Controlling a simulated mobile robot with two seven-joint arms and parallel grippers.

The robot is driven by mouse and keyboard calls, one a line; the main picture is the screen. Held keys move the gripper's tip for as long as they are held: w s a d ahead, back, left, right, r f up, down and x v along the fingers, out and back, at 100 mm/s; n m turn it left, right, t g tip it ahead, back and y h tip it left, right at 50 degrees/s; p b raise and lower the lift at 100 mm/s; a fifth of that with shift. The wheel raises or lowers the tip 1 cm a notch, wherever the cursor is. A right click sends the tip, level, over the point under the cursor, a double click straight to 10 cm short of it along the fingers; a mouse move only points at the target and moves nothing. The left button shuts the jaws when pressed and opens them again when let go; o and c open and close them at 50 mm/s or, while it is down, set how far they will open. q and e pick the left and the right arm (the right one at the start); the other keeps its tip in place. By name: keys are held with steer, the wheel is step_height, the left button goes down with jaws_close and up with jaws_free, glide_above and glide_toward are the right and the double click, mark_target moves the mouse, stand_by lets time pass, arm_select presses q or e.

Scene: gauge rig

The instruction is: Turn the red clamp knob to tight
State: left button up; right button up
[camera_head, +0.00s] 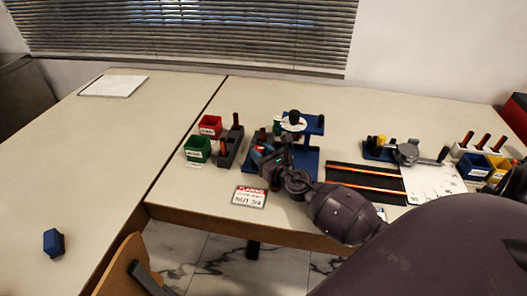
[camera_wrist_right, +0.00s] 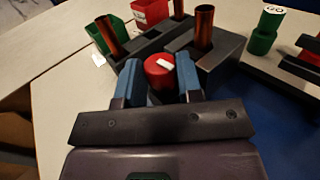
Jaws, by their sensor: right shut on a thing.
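The red clamp knob (camera_wrist_right: 158,74) shows in the right wrist view between the two blue fingertips of my right gripper (camera_wrist_right: 161,80), which is shut on it from both sides. A short white mark lies slantwise on the knob's top. In the head view my right gripper (camera_head: 260,153) is low in front of the blue gauge stand (camera_head: 311,124), and it hides the knob there. I cannot read any tight or loose marking near the knob. My left gripper is not in view.
A dark block with copper-coloured cylinders (camera_head: 229,150) stands left of the stand, beside a red bin (camera_head: 210,126) and a green bin (camera_head: 197,148). A label card (camera_head: 250,197) lies near the front edge. A black tray with orange rods (camera_head: 368,182) lies to the right.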

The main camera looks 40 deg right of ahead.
steer(key=shift+a+r+m+h+p, duration=0.1)
steer(key=shift+r+m+h+p, duration=0.25)
steer(key=shift+h+p, duration=0.2)
steer(key=shift+f+m+h, duration=0.25)
steer(key=shift+f+h, duration=0.1)
steer(key=o, duration=0.6)
steer(key=s, duration=0.9)
steer(key=shift+a+f, duration=0.1)
steer(key=shift+a, duration=0.3)
steer(key=shift+s+a, duration=0.1)
steer(key=shift+s, duration=0.8)
